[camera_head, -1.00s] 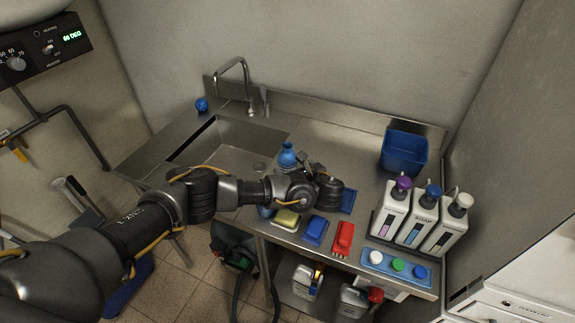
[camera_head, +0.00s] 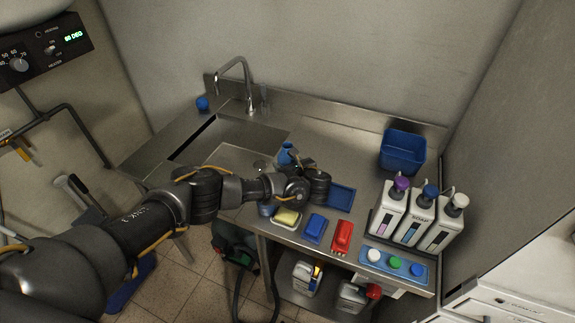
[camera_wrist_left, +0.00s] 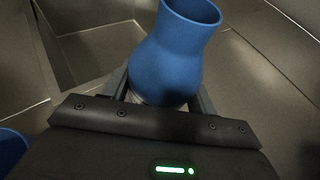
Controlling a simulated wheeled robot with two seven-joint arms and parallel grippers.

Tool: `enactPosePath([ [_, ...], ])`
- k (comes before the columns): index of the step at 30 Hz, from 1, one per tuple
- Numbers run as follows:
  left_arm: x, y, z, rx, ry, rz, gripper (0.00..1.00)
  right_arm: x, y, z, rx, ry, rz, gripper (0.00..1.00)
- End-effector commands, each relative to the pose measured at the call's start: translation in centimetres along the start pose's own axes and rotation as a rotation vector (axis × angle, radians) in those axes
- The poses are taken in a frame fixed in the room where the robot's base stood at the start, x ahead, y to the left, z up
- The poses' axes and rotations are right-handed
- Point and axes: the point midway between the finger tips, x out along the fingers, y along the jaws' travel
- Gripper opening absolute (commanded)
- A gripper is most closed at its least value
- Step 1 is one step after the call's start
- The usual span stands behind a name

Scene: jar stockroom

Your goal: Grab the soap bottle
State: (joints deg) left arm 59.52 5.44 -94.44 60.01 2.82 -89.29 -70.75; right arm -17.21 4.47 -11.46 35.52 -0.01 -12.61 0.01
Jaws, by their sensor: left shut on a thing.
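The white soap bottle (camera_head: 415,222) with a blue cap stands in the middle of three dispensers at the right of the steel counter. Its front reads SOAP. My left gripper (camera_head: 290,161) is well to the left of it, near the sink. It is shut on a blue vessel (camera_head: 285,155). In the left wrist view the vessel (camera_wrist_left: 168,62) has a round belly and a wide open mouth, and sits between the two fingers. My wrist hides its lower part in the head view. My right gripper is not in view.
A purple-capped dispenser (camera_head: 390,207) and a white-capped one (camera_head: 443,226) flank the soap bottle. In front lies a tray (camera_head: 370,265) of round caps. A blue bin (camera_head: 403,152) stands behind. Sponge (camera_head: 287,217), blue block (camera_head: 314,229) and red brush (camera_head: 342,236) line the front edge.

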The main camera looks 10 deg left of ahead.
Motion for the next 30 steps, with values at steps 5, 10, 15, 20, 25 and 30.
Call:
enactPosePath([
  [5,0.0,0.0,0.1,-0.001,0.0,0.0,0.3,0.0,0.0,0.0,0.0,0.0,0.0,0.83],
  [10,0.0,0.0,0.1,-0.001,0.0,0.0,0.3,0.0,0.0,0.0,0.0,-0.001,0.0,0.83],
  [15,-0.1,0.0,0.3,-0.001,0.0,0.0,0.3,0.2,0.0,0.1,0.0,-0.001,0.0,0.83],
  [20,-0.4,-0.1,0.9,-0.002,0.0,-0.002,0.3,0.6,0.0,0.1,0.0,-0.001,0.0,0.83],
  [25,-0.8,-0.1,2.2,-0.003,-0.001,-0.001,0.3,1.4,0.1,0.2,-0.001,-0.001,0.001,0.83],
  [30,-2.5,-0.2,3.4,-0.001,0.0,-0.004,0.3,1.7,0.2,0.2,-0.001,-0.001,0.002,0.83],
])
